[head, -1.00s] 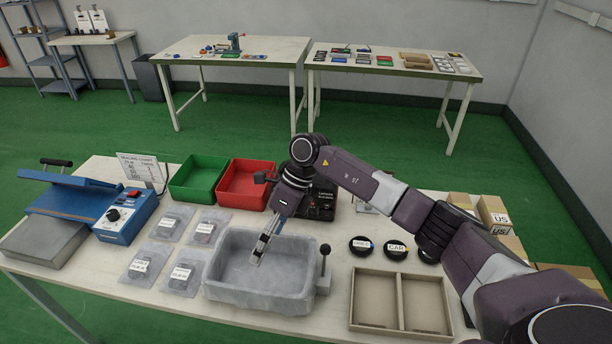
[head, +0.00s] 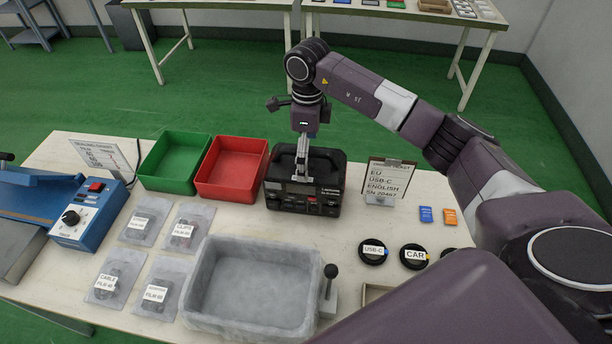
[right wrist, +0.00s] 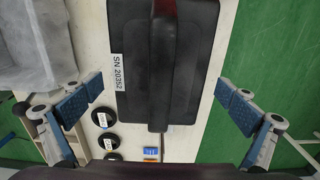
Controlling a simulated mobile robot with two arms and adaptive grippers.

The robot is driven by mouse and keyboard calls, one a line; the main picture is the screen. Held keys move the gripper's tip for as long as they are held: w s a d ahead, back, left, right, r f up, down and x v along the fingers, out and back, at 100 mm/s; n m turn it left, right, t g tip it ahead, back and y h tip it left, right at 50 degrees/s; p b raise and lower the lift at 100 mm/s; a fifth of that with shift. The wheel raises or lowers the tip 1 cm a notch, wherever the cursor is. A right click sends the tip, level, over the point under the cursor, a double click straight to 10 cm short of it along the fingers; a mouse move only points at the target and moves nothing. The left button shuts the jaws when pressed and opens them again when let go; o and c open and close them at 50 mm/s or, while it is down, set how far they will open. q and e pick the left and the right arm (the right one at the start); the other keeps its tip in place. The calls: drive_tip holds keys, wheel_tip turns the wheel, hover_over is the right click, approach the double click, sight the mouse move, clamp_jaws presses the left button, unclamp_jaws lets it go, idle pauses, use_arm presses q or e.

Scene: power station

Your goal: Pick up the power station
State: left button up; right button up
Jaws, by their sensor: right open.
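The power station (head: 282,197) is a black box with a top handle, standing upright on the table behind the grey tray. In the right wrist view its dark top (right wrist: 190,75) shows from above, with the handle running along its middle and a white "SN 20352" label on one side. My right gripper (head: 302,172) points down over it in the head view and hides part of it. In the right wrist view the gripper (right wrist: 160,106) is open, its fingers wide apart on either side of the power station, holding nothing. My left gripper is not in view.
Red (head: 231,170) and green (head: 172,162) bins stand left of the power station. A grey tray (head: 203,324) with a lever beside it is in front. A sign (head: 388,180) stands to the right. Labelled packets, round black items and a blue sealing machine (head: 90,213) also occupy the table.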

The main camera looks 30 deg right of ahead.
drive_tip(key=shift+a+f+p, duration=0.2)
drive_tip(key=shift+f+p, duration=0.6)
drive_tip(key=shift+f, duration=0.4)
wheel_tip(320, 180, down, 2)
drive_tip(key=shift+w+f, duration=0.1)
drive_tip(key=shift+f, duration=0.1)
drive_tip(key=c, duration=1.8)
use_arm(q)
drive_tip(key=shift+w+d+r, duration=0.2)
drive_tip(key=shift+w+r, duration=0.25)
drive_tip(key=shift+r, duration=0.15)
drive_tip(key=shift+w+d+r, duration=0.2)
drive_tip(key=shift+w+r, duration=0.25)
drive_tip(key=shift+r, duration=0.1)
use_arm(e)
drive_tip(key=shift+o, duration=0.2)
drive_tip(key=shift+w+d+r, duration=0.1)
drive_tip(key=shift+w+r, duration=0.15)
